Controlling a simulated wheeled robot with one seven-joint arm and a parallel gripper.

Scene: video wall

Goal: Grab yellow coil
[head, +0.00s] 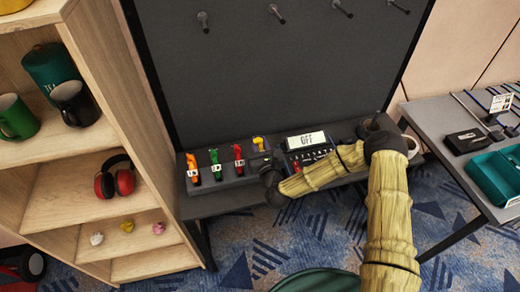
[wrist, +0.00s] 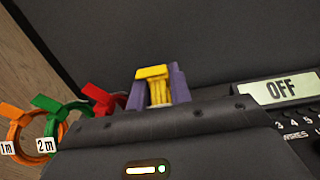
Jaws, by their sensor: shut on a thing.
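The yellow coil (wrist: 152,74) shows upright in the middle of the wrist view, and small in the head view (head: 258,141) at the right end of the coil row. My gripper (wrist: 158,92) has its purple fingers on both sides of the coil and is shut on it. In the head view my gripper (head: 261,153) reaches in from the right over the shelf, and my arm hides part of it. The coil's lower part is hidden in the wrist view, so I cannot tell if it touches the shelf.
Orange (head: 193,168), green (head: 215,164) and red (head: 239,159) coils stand left of my gripper. A box with an OFF display (head: 306,140) is close on the right. Empty pegs (head: 276,13) stick out of the dark panel above. A wooden shelf unit (head: 112,100) bounds the left.

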